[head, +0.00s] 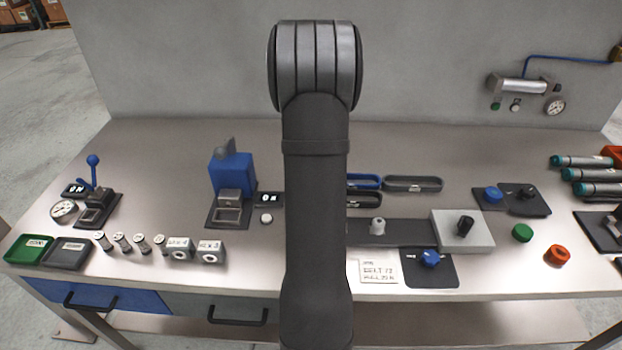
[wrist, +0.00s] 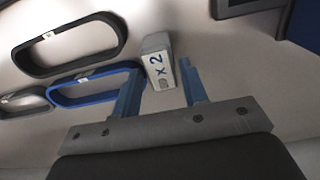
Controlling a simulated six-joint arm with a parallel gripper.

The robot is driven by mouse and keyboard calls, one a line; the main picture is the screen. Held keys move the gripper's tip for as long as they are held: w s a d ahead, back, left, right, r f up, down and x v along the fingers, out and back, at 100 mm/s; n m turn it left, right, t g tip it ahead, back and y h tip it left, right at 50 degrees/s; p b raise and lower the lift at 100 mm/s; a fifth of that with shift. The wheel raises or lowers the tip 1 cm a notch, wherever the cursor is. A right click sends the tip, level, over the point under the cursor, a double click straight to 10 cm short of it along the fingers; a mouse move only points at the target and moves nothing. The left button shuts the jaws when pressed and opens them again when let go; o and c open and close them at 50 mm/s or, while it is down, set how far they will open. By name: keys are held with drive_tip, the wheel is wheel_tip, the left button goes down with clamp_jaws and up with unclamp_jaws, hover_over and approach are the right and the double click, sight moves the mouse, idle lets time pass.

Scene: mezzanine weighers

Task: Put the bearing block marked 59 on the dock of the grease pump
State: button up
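My gripper (wrist: 161,70) is open in the wrist view. A pale grey block (wrist: 159,62) with a dark blue marking like "x 2" shows between its fingertips, with a thin gap on each side; I cannot tell whether it is between or beyond them. My arm hides the gripper and this block in the head view. Two more marked blocks, one (head: 180,248) and another (head: 211,251), stand at the front left; I cannot read a 59. A lever device with a gauge (head: 97,208) and a blue machine (head: 231,176) with a dock (head: 228,213) stand left; neither is clearly named.
A blue oval tray (wrist: 93,88) and a dark one (wrist: 70,44) lie left of the block in the wrist view. Several small cylinders (head: 120,241) stand beside the marked blocks. A grey box with a black knob (head: 463,230) stands right. The table's back is mostly clear.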

wheel_tip(320, 180, up, 8)
drive_tip(key=shift+r, duration=0.1)
drive_tip(key=shift+o, duration=1.3)
drive_tip(key=shift+r, duration=0.3)
drive_tip(key=o, duration=0.6)
drive_tip(key=shift+r, duration=0.15)
drive_tip(key=a+r+n+h, duration=0.4)
drive_tip(key=a+n, duration=0.2)
drive_tip(key=n, duration=1.2)
drive_tip(key=x, duration=1.1)
drive_tip(key=shift+s+d+f, duration=0.1)
drive_tip(key=shift+d+f, duration=0.1)
drive_tip(key=shift+x, duration=2.6)
